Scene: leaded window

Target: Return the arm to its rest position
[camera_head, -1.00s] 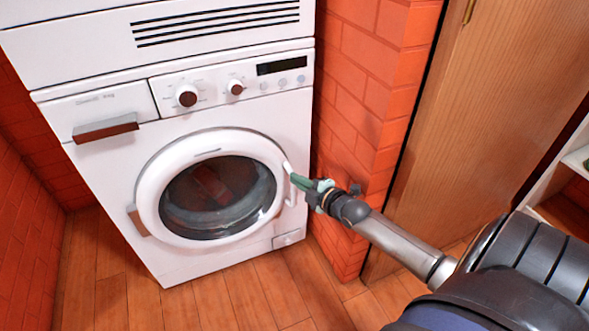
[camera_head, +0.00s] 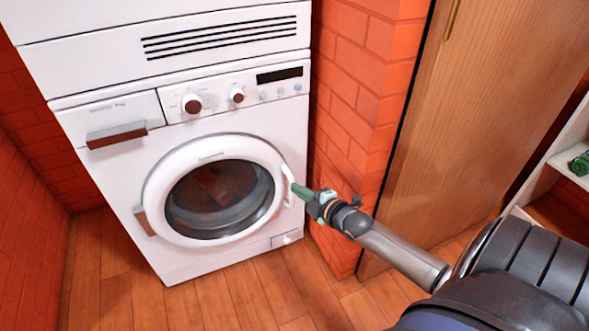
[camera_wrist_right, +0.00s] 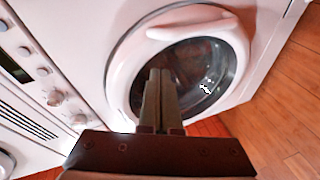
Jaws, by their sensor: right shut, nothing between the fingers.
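My right arm (camera_head: 400,254) reaches in from the lower right of the head view. Its gripper (camera_head: 296,189) is shut and empty, with its green fingertips in front of the right rim of the washing machine's round door. I cannot tell whether they touch the door's white handle (camera_head: 287,176). In the right wrist view the two fingers (camera_wrist_right: 159,75) lie side by side, pointing at the dark door glass (camera_wrist_right: 195,75). The door (camera_head: 160,178) looks closed. My left gripper is not in view.
The white washing machine (camera_head: 110,165) stands between red brick walls (camera_head: 365,75). A wooden cabinet door (camera_head: 480,110) is at the right, with white shelves (camera_head: 555,170) holding a green object (camera_head: 579,163) beyond. Open wooden floor (camera_head: 235,300) lies in front.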

